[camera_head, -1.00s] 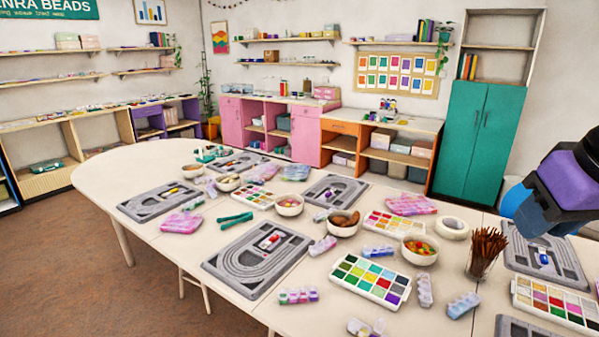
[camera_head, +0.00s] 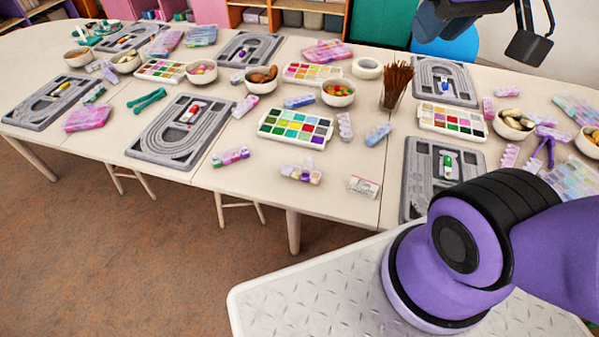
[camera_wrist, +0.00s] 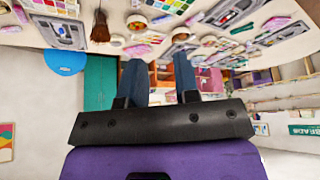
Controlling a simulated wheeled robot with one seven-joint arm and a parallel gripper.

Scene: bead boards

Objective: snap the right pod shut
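The left pod (camera_head: 231,156) is a row of pink, purple and green compartments and looks shut.
A cup of brown sticks (camera_head: 394,87) stands upright. A blue stool (camera_head: 463,46) is beyond the table.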

